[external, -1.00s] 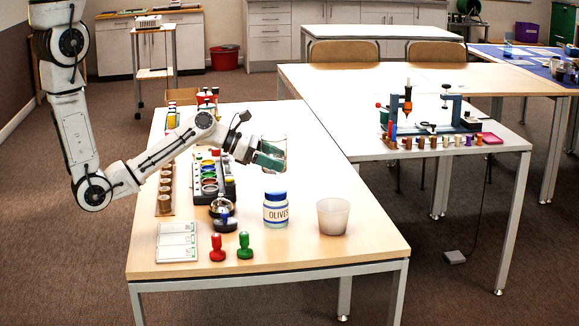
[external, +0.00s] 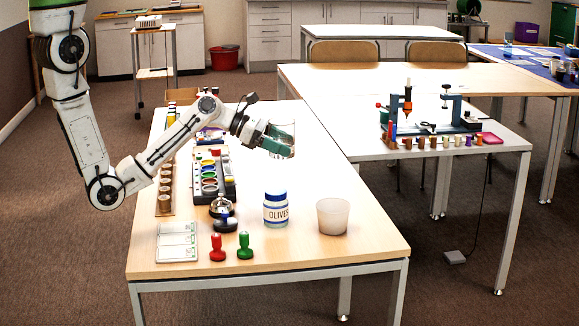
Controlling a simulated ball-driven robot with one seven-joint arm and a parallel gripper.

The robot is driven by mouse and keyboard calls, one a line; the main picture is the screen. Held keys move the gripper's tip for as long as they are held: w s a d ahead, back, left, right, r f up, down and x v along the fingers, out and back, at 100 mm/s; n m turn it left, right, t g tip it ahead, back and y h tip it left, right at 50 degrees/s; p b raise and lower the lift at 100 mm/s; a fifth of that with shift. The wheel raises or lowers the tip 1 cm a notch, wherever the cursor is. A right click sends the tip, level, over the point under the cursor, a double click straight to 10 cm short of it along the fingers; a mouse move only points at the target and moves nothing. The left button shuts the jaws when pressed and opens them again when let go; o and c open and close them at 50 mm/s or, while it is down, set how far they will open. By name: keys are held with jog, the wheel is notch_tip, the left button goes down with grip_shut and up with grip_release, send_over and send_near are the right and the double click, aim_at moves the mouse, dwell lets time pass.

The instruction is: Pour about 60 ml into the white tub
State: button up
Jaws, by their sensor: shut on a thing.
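The white tub (external: 332,217) stands upright on the wooden table near its right front. It is translucent, and its contents cannot be made out. My gripper (external: 274,143) is shut on a clear glass container (external: 284,148). It holds the container above the table, behind and to the left of the tub, well apart from it. The container looks tilted. How much liquid it holds is too small to tell.
Red (external: 217,248) and green (external: 245,246) stamps, a bell (external: 221,207) and a rack of colored pots (external: 210,180) stand farther left. The table right of the container is clear.

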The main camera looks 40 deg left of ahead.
jog(key=w+d+f+m+g+h+b, duration=0.1)
jog(key=w+d+f+m+g+b, duration=0.2)
jog(key=d+b, duration=0.45)
jog(key=w+d+f+m+g+h+b, duration=0.1)
jog(key=w+d+m+g+b, duration=0.25)
jog(key=d+b, duration=0.35)
jog(key=w+r+m+g+b, duration=0.2)
jog(key=w+r+g+b, duration=0.15)
jog(key=w+b, duration=0.55)
jog(key=shift+n+t, duration=0.25)
jog(key=shift+t, duration=0.25)
jog(key=f, duration=1)
jog(key=s+f+b, duration=0.1)
jog(key=f, duration=0.4)
jog(key=shift+d+f, duration=0.2)
jog(key=shift+r+y+p, duration=0.15)
jog(key=shift+y+p, duration=0.15)
